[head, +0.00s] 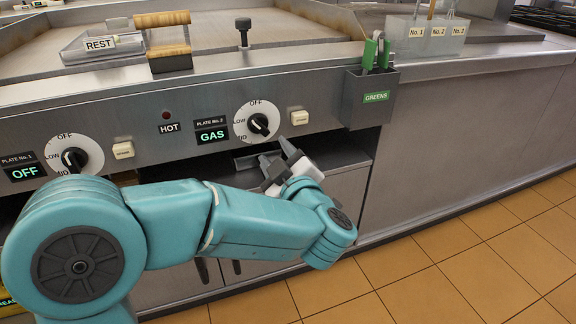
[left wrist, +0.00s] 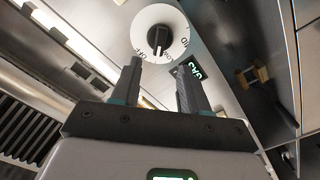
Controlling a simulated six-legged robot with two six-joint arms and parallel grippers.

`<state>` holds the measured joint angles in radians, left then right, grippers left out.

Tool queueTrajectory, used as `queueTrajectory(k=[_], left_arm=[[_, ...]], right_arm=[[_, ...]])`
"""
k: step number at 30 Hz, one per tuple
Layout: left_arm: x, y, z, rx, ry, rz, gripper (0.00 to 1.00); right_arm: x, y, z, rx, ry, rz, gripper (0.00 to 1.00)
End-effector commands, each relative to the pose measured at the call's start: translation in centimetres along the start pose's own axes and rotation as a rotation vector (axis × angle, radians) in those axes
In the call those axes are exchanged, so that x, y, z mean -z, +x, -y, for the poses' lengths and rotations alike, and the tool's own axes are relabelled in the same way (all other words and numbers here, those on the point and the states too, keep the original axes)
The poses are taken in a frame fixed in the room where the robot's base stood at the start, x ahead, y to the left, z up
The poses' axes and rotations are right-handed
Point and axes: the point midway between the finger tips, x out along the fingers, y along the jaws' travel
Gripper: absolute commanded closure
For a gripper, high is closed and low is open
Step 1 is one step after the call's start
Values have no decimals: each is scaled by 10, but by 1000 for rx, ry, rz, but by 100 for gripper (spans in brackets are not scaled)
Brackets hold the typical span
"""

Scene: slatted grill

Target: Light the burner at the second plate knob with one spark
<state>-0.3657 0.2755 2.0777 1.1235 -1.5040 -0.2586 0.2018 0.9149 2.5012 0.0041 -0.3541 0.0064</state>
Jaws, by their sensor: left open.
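The second plate knob (head: 258,122) is a black grip on a white dial marked OFF, LOW and MID. The plate No. 2 display (head: 212,136) to its left reads GAS in green. A small cream button (head: 299,117) is just right of the knob; its lettering is too small to read. My left gripper (head: 274,150) is open and empty, just below and in front of the knob. In the left wrist view the knob (left wrist: 158,38) lies beyond the open fingertips (left wrist: 158,68), apparently not touched. My right gripper is not in view.
The plate No. 1 knob (head: 75,155) has its own cream button (head: 123,150); its display (head: 24,173) reads OFF. A dark GREENS holder (head: 371,100) juts out at the panel's right end. A REST tray (head: 100,48) and wood-handled tool (head: 168,50) sit above.

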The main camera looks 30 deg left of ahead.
Motion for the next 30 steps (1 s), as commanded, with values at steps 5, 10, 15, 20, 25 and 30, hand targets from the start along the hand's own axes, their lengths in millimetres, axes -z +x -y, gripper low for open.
queueTrajectory(k=[5, 10, 15, 20, 25, 30], left_arm=[[1, -41, -2, -4, 2, 3, 55], [0, -62, -1, -1, 1, 2, 55], [0, -68, 0, 0, 0, -1, 55], [0, -67, 0, 0, 0, -1, 55], [0, -67, 0, 0, 0, 0, 55], [0, -59, 8, 24, 10, -11, 55]], right_arm=[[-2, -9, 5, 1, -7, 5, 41], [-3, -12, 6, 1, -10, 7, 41], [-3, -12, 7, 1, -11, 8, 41], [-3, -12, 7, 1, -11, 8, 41], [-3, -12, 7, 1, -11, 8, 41], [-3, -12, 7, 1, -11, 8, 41]])
